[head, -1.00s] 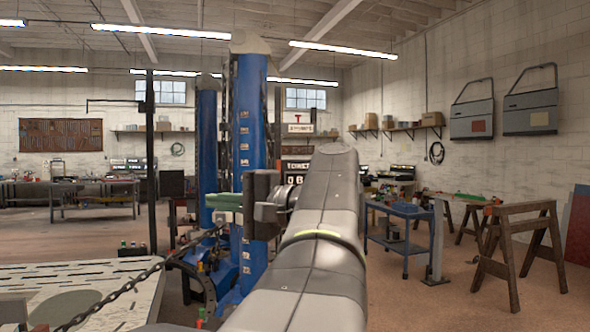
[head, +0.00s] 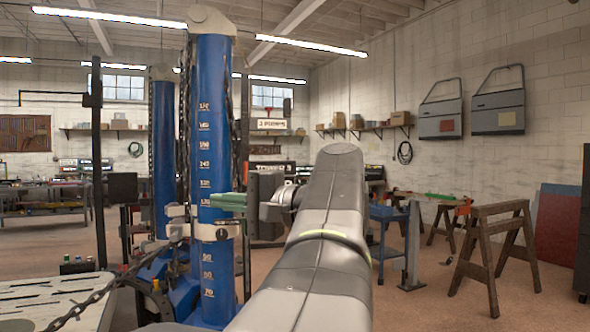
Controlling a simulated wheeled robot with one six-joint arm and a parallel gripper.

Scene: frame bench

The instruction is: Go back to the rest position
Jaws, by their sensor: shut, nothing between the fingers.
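My gripper (head: 228,201) is at the end of my grey arm, in the middle of the head view. Its greenish fingers point left and are shut, with nothing seen between them. It is held up in the air, in front of the blue post (head: 214,120) in the picture. My wrist and forearm hide part of what lies behind them.
A second blue post (head: 163,130) stands further back. A pale bench plate (head: 45,300) with a chain (head: 85,305) is at lower left. A blue cart (head: 385,212) and wooden sawhorses (head: 490,235) stand at right. Open floor shows between them.

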